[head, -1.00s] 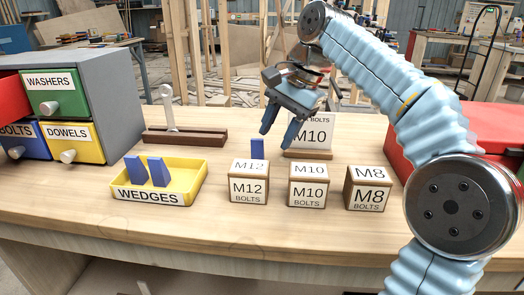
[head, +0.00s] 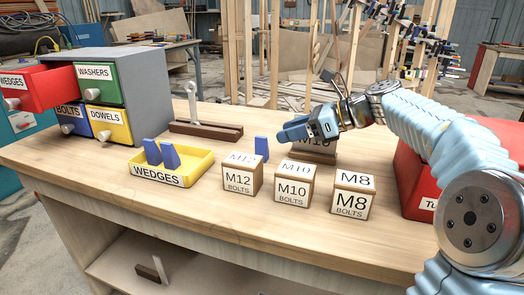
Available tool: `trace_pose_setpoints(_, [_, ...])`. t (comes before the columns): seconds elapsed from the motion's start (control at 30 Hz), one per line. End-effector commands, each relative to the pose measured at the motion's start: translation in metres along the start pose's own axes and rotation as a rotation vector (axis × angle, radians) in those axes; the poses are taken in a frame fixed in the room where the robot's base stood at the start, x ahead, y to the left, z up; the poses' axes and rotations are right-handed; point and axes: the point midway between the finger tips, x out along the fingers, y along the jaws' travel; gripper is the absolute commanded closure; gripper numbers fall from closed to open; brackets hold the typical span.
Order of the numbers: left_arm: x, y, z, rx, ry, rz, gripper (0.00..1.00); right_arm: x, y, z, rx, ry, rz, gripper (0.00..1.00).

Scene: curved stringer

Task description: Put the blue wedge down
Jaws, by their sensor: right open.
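A blue wedge (head: 262,147) stands upright on the workbench just behind the M12 bolts block (head: 242,176), which may hide part of its foot. Two more blue wedges, a left one (head: 152,151) and a right one (head: 170,157), stand in the yellow WEDGES tray (head: 203,166). My right gripper (head: 282,132) is open, with its fingers pointing left, a little above and to the right of the lone wedge. It appears apart from the wedge and holds nothing that I can see. My left gripper is not in view.
The M10 block (head: 294,184) and M8 block (head: 352,195) stand in front of my right gripper. A red box (head: 415,180) is at right.

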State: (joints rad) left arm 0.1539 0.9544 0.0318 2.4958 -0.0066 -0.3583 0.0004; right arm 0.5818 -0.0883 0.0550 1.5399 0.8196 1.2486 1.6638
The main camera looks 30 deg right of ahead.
Motion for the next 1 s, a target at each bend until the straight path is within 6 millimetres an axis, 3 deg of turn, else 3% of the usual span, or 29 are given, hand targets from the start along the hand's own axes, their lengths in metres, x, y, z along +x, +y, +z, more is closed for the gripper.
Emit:
trace_pose_setpoints(0.4, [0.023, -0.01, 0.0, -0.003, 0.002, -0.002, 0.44, 0.053, 0.001, 0.002, -0.002, 0.0, 0.002, 0.54])
trace_pose_setpoints(0.67, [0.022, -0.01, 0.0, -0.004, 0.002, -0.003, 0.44, 0.056, 0.001, 0.005, -0.001, 0.0, 0.0, 0.54])
trace_pose_setpoints(1.0, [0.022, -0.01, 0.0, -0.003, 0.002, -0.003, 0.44, 0.056, 0.001, 0.005, -0.002, 0.001, 0.0, 1.0])
